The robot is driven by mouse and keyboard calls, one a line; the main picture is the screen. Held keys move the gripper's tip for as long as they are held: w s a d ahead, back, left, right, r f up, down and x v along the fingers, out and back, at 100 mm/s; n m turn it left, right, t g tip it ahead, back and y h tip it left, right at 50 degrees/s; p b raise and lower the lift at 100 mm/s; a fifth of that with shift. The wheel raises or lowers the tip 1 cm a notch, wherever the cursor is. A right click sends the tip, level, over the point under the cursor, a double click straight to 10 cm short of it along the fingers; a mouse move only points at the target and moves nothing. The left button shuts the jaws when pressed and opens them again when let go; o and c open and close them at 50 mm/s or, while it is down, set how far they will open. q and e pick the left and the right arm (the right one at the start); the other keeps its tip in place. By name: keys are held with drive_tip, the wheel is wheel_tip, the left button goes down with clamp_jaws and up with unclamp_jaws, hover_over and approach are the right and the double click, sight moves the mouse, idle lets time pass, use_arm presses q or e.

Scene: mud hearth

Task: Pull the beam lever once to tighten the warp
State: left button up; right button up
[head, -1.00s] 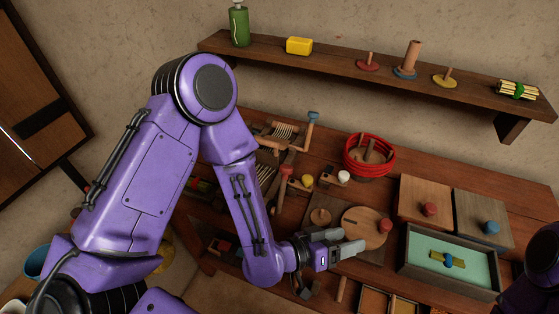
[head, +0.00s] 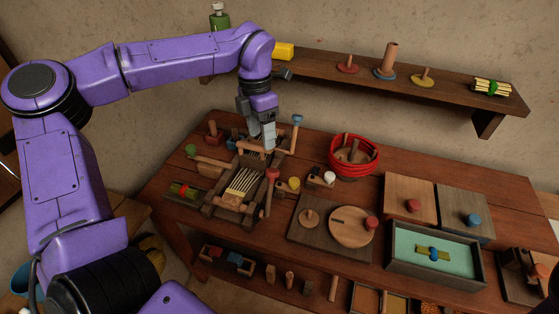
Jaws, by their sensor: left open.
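A small wooden loom (head: 238,190) with pale warp threads (head: 243,182) stands at the left of the table. An upright wooden lever with a blue top (head: 297,120) rises at its back right. A second upright lever with a red top (head: 271,174) stands at its front right, and a handle with a green knob (head: 191,151) is at its left. I cannot tell by looks which is the beam lever. My left gripper (head: 262,140) is open, pointing down over the loom's back, just left of the blue-topped lever. Its fingers hide part of the loom. My right gripper is not seen.
A red coil on a pegged holder (head: 355,158), round wooden discs (head: 350,227), lidded boxes (head: 410,197) and a teal-lined tray (head: 435,270) fill the table to the right. A wall shelf (head: 375,80) with several small items runs behind, close to my left wrist.

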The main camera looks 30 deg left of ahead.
sight(273, 170)
use_arm(q)
drive_tip(key=shift+h, duration=0.7)
drive_tip(key=x, duration=0.3)
drive_tip(key=d+p+x, duration=0.1)
drive_tip(key=x, duration=0.5)
drive_tip(key=shift+s+d+p, duration=0.3)
drive_tip(key=shift+p, duration=0.05)
drive_tip(key=shift+r, duration=0.1)
drive_tip(key=shift+c, duration=0.3)
clamp_jaws()
